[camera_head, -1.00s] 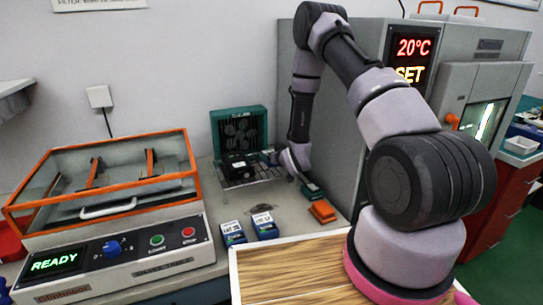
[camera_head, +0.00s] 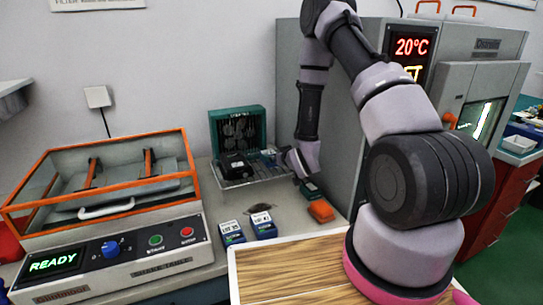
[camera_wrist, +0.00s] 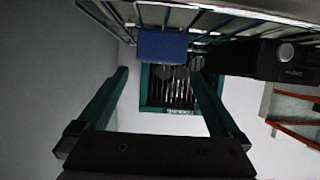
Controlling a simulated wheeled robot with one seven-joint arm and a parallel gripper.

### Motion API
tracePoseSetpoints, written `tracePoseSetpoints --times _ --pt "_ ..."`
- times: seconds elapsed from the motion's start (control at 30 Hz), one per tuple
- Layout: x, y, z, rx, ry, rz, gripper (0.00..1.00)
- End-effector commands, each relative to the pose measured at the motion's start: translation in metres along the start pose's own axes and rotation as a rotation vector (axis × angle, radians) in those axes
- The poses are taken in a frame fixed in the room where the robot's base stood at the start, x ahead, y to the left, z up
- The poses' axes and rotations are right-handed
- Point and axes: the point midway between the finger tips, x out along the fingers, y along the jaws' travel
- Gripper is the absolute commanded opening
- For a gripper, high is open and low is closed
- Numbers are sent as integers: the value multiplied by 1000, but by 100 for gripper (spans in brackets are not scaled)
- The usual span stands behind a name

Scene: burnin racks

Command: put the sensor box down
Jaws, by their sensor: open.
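A small blue box (camera_wrist: 162,46), which looks like the sensor box, sits at the wire rack (camera_wrist: 240,14) in the wrist view. It lies just beyond the fingertips of my gripper (camera_wrist: 158,74) and in line with the gap between them. The teal fingers are spread wide, with clear space between them and the box. In the head view my gripper (camera_head: 275,160) is at the right side of the wire rack (camera_head: 250,181). There the box is too small to tell apart from the fingers.
A black device (camera_head: 236,166) stands on the rack's left part, before a teal fan unit (camera_head: 238,128). Two blue-white boxes (camera_head: 232,233) (camera_head: 264,226) and an orange block (camera_head: 321,211) lie on the bench. A shake table (camera_head: 108,250) is left; a grey chamber (camera_head: 347,120) is right.

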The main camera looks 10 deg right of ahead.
Motion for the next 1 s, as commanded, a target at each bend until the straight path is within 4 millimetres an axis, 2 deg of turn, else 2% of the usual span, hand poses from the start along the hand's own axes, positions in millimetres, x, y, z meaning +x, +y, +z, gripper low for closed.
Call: tracePoseSetpoints --times 0.1,0.23,0.4,0.57,0.67,0.77,1.0 --pt "-25 1 0 2 -2 2 100" --pt "-44 1 0 2 -2 1 100" --pt "-56 0 0 1 -1 1 100" --pt "-57 2 -6 4 0 6 100" --pt "-57 9 -23 16 -11 24 100" --pt "-61 21 -52 41 -35 57 100" --pt "-93 44 -127 125 -121 129 100"
